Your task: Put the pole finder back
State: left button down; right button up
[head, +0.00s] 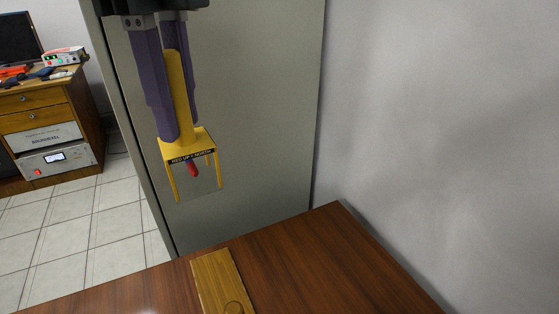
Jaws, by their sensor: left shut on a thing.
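The pole finder (188,144) is a yellow upright handle over a small yellow frame with thin legs. Its dark label seems to read "RED UP = NORTH", and a red-tipped piece hangs inside the frame. My left gripper (182,128) has purple fingers and is shut on the handle from above. The pole finder hangs roughly upright in front of the grey cabinet side, with its legs clear of the table in the picture. My right gripper is not in view.
A brown wooden table (310,262) fills the bottom, mostly bare. A light wooden board (218,280) with a round mark lies on it, cut off below. A tall grey cabinet (255,120) and a pale wall (450,120) stand behind. A wooden desk (35,112) with instruments stands far left.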

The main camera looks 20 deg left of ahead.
aim_at(192, 175)
pick_arm(q)
jog(key=shift+m, duration=0.3)
notch_tip(192, 175, down, 20)
jog(key=b, duration=0.3)
jog(key=shift+a+f+b, duration=0.1)
jog(key=shift+f+b, duration=0.1)
jog(key=shift+b, duration=0.1)
jog(key=shift+f, duration=0.2)
jog(key=c, duration=0.7)
grip_release()
notch_tip(192, 175, up, 12)
jog(key=shift+w+r+p, duration=0.1)
jog(key=shift+r+p, duration=0.15)
jog(key=shift+p, duration=0.9)
